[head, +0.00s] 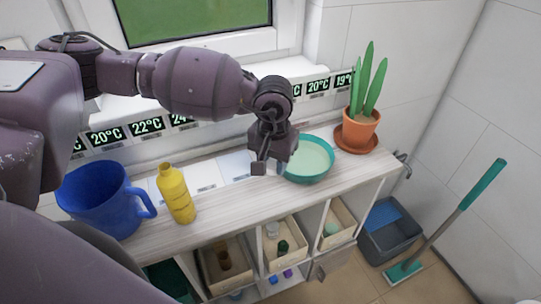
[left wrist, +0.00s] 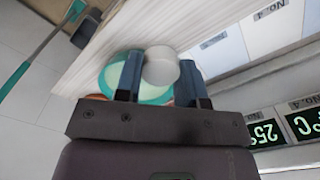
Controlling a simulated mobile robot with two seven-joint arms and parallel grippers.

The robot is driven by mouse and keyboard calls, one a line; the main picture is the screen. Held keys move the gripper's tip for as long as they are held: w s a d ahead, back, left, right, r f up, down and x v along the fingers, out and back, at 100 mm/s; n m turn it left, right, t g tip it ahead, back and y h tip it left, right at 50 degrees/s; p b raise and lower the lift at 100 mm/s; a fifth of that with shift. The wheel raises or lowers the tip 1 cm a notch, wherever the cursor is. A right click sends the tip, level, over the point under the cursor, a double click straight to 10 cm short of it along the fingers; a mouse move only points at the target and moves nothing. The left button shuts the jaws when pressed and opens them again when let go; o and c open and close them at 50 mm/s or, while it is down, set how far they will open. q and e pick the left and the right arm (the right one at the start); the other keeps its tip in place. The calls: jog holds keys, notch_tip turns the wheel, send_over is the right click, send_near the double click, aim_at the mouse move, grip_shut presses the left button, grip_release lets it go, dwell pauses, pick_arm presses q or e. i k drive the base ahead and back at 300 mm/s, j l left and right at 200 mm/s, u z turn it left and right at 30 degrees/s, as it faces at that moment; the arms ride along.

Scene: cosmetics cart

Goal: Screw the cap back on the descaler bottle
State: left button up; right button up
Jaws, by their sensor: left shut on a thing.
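The yellow bottle (head: 177,195), which I take to be the descaler bottle, stands upright on the wooden top, just right of the blue jug. In the head view its narrow neck points up and no separate cap shows on it. My left gripper (head: 260,166) is above the top, right of the bottle and beside the teal bowl. In the left wrist view its two fingers (left wrist: 160,84) are shut on a round white cap (left wrist: 160,66). In the head view the cap cannot be made out. My right gripper is not in view.
A blue jug (head: 98,199) stands left of the bottle. A teal bowl (head: 309,173) and a potted plant (head: 361,128) stand to the right. Temperature displays (head: 146,125) line the back. The top (head: 228,199) is clear between bottle and bowl.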

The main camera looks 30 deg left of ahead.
aim_at(172, 187)
jog(key=k+u, duration=0.35)
jog(key=k+j+u, duration=0.15)
jog(key=u, duration=0.2)
jog(key=k+j+u, duration=0.35)
jog(key=l, duration=0.1)
